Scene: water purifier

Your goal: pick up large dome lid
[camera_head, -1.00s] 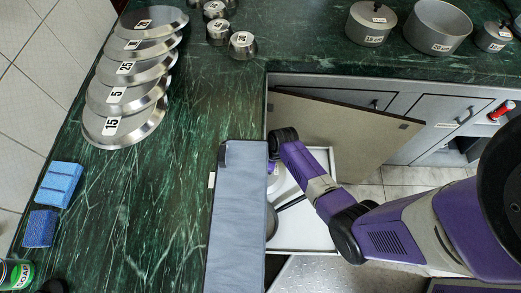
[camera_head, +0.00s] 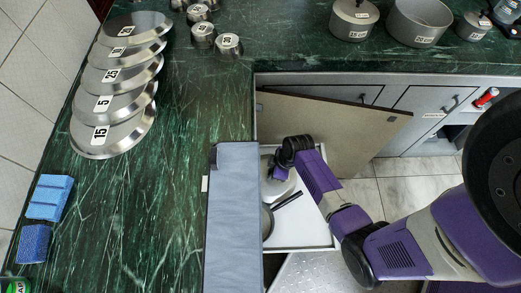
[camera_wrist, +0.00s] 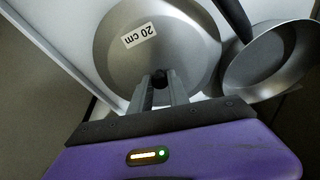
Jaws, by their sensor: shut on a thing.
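The large dome lid (camera_wrist: 165,35) is a round silver lid labelled 20 cm, lying in the white drawer (camera_wrist: 70,40). Its small black knob (camera_wrist: 160,78) is between the fingers of my gripper (camera_wrist: 160,85), which is shut on it in the wrist view. In the head view my gripper (camera_head: 281,176) reaches down into the open drawer, and the lid (camera_head: 276,188) is partly hidden beneath my wrist. I cannot tell whether the lid is clear of the drawer floor.
A pan (camera_wrist: 270,60) with a black handle lies right beside the lid. The counter (camera_head: 150,200) holds several numbered flat lids (camera_head: 115,105), small weights (camera_head: 203,35), pots (camera_head: 419,20) and blue sponges (camera_head: 49,197). An open cabinet door (camera_head: 330,130) stands behind my arm.

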